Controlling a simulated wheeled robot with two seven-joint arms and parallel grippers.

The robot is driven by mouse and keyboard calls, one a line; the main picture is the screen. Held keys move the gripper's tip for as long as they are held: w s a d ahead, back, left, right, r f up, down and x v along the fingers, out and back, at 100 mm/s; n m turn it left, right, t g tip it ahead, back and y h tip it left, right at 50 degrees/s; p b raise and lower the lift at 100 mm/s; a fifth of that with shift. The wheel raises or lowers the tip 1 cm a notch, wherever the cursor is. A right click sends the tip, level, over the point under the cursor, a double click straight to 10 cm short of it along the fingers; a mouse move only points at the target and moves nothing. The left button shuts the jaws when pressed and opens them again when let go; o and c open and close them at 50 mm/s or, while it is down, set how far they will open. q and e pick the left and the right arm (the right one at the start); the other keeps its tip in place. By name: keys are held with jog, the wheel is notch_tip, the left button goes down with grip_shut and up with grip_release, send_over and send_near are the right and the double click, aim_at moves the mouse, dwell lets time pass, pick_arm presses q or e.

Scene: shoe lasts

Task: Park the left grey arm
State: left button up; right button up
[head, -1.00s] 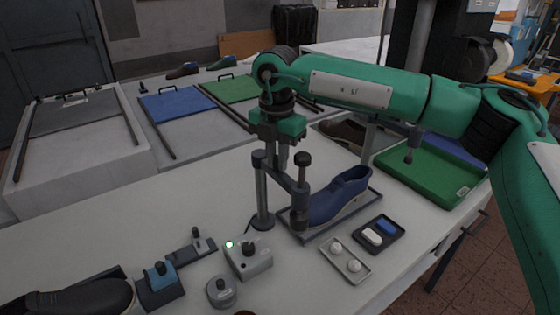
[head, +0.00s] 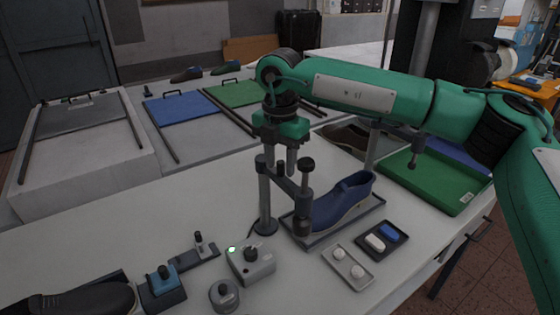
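The left grey arm (head: 287,184) reaches from its upright post (head: 265,205) toward the lower right. A black-knobbed vertical spindle (head: 306,190) at its free end stands beside the near-left end of the blue shoe last (head: 342,202), which lies in a grey tray. A second grey arm (head: 397,131) extends right from its own post behind the last. My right gripper (head: 291,168) points down at the left grey arm, close above its middle, by a small dark peg. Its fingertips are too small and overlapped to tell whether they grip. My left gripper is out of view.
A control box (head: 251,264) with a lit green lamp, a round knob unit (head: 224,295) and a blue-topped switch (head: 163,285) stand at the front. Small trays (head: 348,268) lie right of them. A green tray (head: 437,183) is at right.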

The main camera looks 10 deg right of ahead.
aim_at(280, 161)
pick_arm(q)
jog(key=s+a+r+p, duration=0.1)
jog(key=s+r+p, duration=0.1)
jog(key=s+p, duration=0.3)
jog(key=shift+s+r+g+p, duration=0.3)
jog(key=shift+s+p, duration=0.1)
jog(key=shift+s, duration=0.65)
pick_arm(e)
notch_tip(280, 161, up, 13)
jog(key=shift+r, duration=0.2)
